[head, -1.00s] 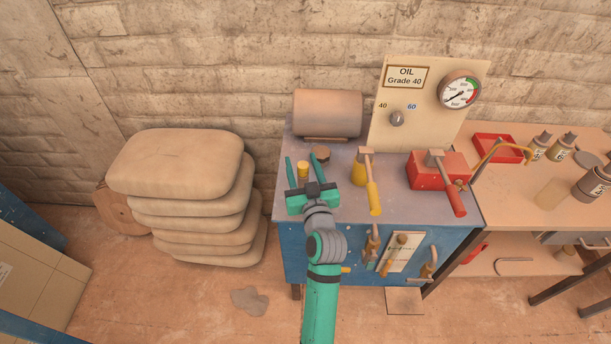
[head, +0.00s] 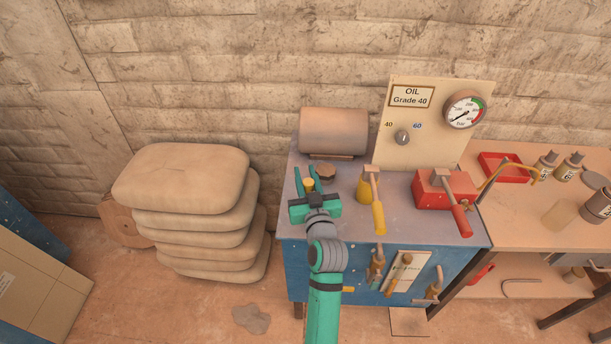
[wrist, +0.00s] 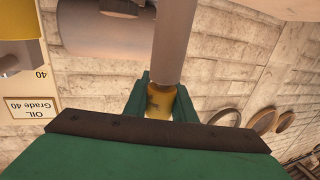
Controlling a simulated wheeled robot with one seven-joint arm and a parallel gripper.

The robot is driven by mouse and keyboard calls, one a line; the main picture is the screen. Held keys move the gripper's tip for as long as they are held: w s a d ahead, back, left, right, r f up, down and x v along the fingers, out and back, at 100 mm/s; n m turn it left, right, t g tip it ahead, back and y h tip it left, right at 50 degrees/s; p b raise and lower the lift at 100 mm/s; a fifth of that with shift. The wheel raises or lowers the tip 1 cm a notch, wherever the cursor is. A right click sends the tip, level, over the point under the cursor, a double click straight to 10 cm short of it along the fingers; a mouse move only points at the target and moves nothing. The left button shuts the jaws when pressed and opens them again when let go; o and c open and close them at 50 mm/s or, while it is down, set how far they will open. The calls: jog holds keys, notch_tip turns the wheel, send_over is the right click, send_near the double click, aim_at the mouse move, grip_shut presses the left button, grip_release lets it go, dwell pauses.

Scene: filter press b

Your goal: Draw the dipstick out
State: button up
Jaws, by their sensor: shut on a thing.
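The dipstick shows as a small yellow handle (head: 309,185) at the left of the bench top in the head view. My green gripper (head: 308,178) is shut on it, with one finger on each side. In the wrist view, which is upside down, the yellow handle (wrist: 160,101) sits between the fingers and against a grey tube (wrist: 174,40). I cannot tell whether the handle is still seated on the tube. The rod itself is hidden.
A yellow-handled lever (head: 377,214) and a red block (head: 432,190) are to the right. Stacked sacks (head: 180,178) stand left of the blue cabinet (head: 330,268).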

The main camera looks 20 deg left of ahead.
notch_tip(320, 180, up, 13)
dwell(3.2)
dwell(0.4)
jog(key=shift+r, duration=0.45)
